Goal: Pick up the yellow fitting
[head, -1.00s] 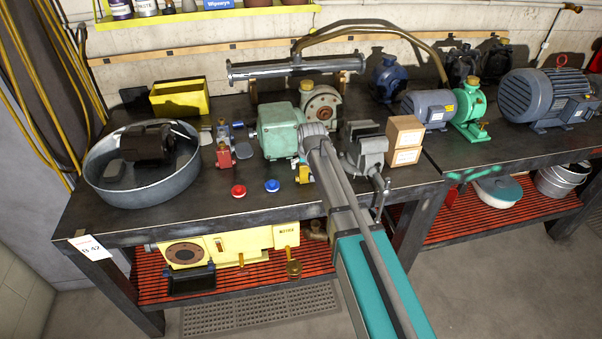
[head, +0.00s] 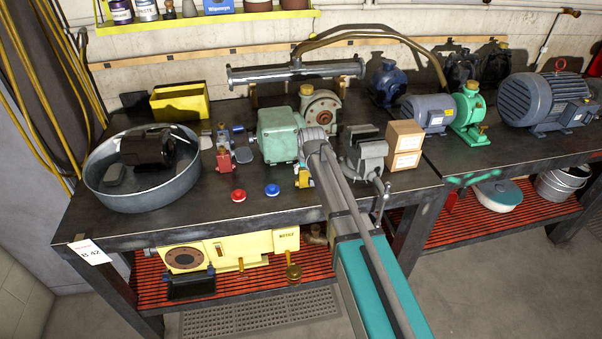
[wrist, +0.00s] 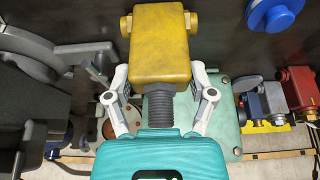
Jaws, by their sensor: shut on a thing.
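The yellow fitting (wrist: 160,45) is a block with a grey threaded stud and brass-coloured side ends. It is between the two white fingers of my gripper (wrist: 160,80), which are shut on it, with the stud pointing back toward the teal gripper body. In the head view the yellow fitting (head: 303,176) shows as a small patch left of my arm, over the front part of the bench. My arm hides most of the gripper there. I cannot tell whether the fitting touches the bench top.
A green gearbox (head: 278,136) stands close behind the gripper. A grey vise (head: 364,155) and stacked cardboard boxes (head: 404,145) are on the right. A blue button (head: 272,190) and a red button (head: 238,195) lie to the left, near a round metal tub (head: 125,200).

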